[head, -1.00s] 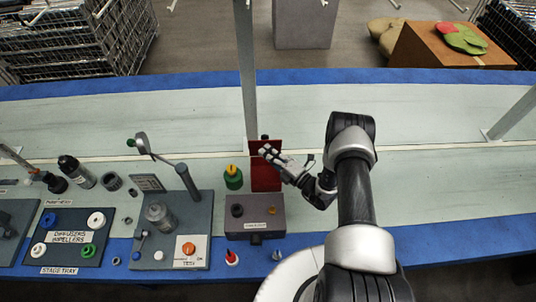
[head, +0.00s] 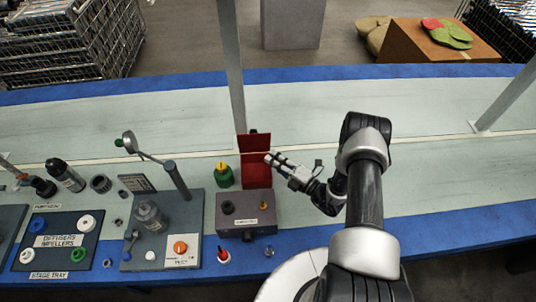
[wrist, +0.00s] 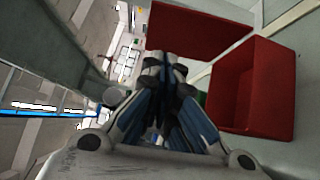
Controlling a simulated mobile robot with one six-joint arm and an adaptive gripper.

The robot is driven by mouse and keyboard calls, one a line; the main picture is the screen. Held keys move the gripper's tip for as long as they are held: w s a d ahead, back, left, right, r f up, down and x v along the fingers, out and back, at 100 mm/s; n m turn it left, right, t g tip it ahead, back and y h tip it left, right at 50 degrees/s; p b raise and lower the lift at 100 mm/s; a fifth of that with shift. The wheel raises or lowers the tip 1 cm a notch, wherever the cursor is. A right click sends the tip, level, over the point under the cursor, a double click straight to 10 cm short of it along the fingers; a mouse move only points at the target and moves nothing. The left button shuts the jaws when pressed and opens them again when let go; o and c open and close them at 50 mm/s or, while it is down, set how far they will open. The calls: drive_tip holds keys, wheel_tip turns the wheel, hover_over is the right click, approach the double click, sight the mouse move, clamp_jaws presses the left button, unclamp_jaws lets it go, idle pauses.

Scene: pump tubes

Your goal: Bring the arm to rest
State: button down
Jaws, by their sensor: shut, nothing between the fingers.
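My gripper (head: 272,161) is shut and empty. In the head view it is held above the bench, just right of the red bin (head: 256,170), with its fingertips pointing left toward the bin. In the wrist view the fingers (wrist: 165,62) are together, with the red bin (wrist: 270,95) to their right and a red panel (wrist: 200,25) above them. I cannot tell from these views whether the fingertips touch the bin.
A grey box (head: 246,224) with knobs stands in front of the bin. A green container (head: 223,178) with a yellow top stands left of it. The press stand (head: 185,225) and stage tray (head: 88,240) are further left. The bench right of my arm is clear.

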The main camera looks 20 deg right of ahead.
drive_tip(key=shift+v, duration=0.95)
